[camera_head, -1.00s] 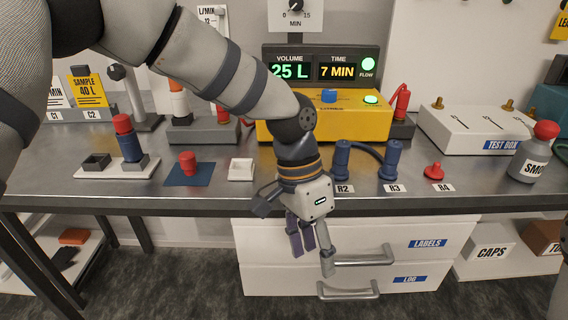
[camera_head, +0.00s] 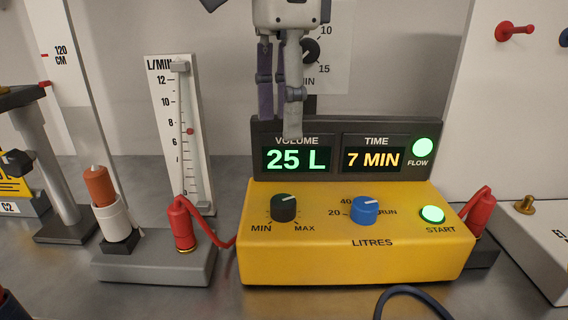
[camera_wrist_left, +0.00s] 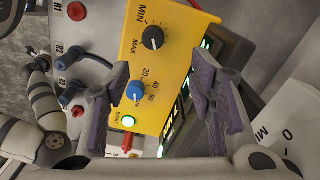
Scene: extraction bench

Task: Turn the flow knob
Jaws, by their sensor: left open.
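The flow knob is a black dial (camera_head: 284,207) with a light pointer mark, between MIN and MAX on the yellow pump box (camera_head: 330,260). The same black dial shows in the left wrist view (camera_wrist_left: 153,37), apart from my fingers. My left gripper (camera_head: 279,124) hangs fingers down above the knob in the head view, overlapping the top of the display. Its fingers stand wide apart and empty in the left wrist view (camera_wrist_left: 163,85).
A blue LITRES dial (camera_head: 364,210) and a lit green START button (camera_head: 433,214) sit right of the knob. The dark display (camera_head: 337,130) behind reads 25 L and 7 MIN, with the FLOW lamp green. A red hose fitting (camera_head: 181,228) stands close at left.

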